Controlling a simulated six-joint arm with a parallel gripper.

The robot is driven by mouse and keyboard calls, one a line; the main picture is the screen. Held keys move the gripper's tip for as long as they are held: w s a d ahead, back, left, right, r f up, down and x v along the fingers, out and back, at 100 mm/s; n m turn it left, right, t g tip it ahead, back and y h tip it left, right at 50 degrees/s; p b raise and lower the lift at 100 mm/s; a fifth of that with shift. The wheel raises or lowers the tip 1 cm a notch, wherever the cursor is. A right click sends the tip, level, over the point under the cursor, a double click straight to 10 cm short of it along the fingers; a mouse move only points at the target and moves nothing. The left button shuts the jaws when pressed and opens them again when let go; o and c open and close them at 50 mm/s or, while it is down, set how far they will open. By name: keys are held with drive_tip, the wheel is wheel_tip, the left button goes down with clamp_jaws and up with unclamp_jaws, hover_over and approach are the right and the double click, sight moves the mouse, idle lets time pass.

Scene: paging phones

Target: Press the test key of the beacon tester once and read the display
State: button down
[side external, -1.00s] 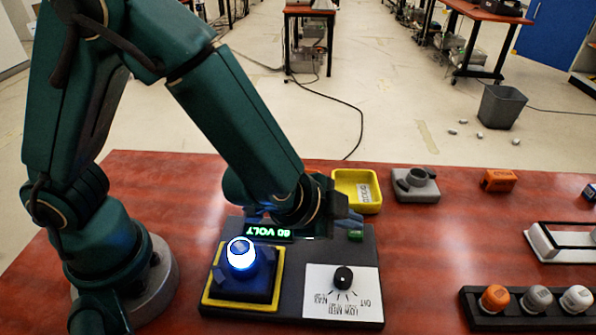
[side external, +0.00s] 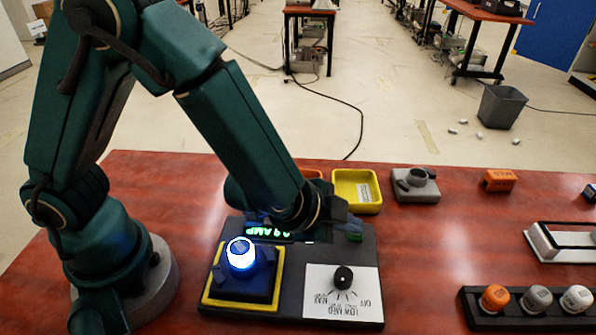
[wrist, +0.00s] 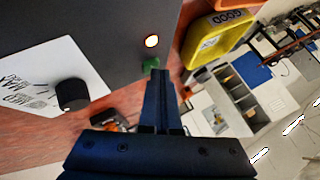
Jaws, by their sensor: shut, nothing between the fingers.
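The beacon tester is a dark grey panel (side external: 292,308) on the red table. Its green display (side external: 268,232) reads upside down in the side view; I make out "AMP", with the digits before it partly hidden by my arm. The green test key (side external: 355,237) is at the panel's far right; it also shows in the wrist view (wrist: 151,64). My gripper (side external: 352,226) is shut and empty, its tips right at the key; I cannot tell whether they touch. A beacon (side external: 241,253) glows blue-white on a blue base inside a yellow frame (side external: 240,304).
A black knob (side external: 343,277) sits on a white plate (side external: 318,302). Behind the panel are a yellow tray (side external: 345,205), marked "GOOD" in the wrist view, and a grey fixture (side external: 417,193). A black rack (side external: 521,317) with caps stands right. Table between is clear.

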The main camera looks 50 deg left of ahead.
sight(348, 235)
drive_tip(key=shift+r, duration=0.9)
drive_tip(key=shift+r, duration=2.5)
drive_tip(key=shift+a, duration=0.1)
